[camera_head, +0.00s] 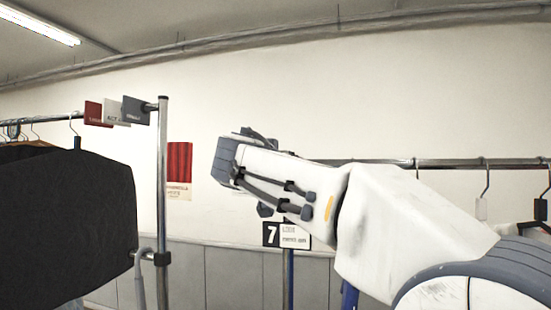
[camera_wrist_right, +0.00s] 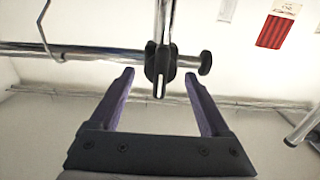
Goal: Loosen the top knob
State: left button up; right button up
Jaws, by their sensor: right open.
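In the right wrist view a black clamp (camera_wrist_right: 161,62) sits where a chrome upright meets a horizontal rail. A short shaft runs from it to a round dark knob (camera_wrist_right: 205,63) on the right. My right gripper (camera_wrist_right: 160,73) is open, its two purple fingers apart. The clamp shows between and beyond the fingertips, and the knob shows just past the right fingertip. I see no grip on either. In the head view my right arm comes in from the right, and its raised wrist hides the fingers and the clamp. My left gripper is not in view.
A rack with dark garments (camera_head: 70,205) stands at the left, with a chrome post (camera_head: 162,190) and coloured tags above. A number 7 sign (camera_head: 271,235) hangs below my wrist. A rail (camera_head: 440,163) with hangers runs at the right. A red poster (camera_head: 179,165) is on the wall.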

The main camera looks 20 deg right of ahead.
grip_shut()
jog(key=n+b, duration=0.1)
jog(key=n, duration=0.5)
jog(key=n+b, duration=0.1)
jog(key=n, duration=0.5)
jog(key=n+b, duration=0.2)
jog(key=n, duration=0.3)
jog(key=shift+w+a+f+n, duration=0.2)
jog(key=shift+a+f+n, duration=0.1)
jog(key=shift+f+n, duration=0.1)
dwell(0.7)
grip_release()
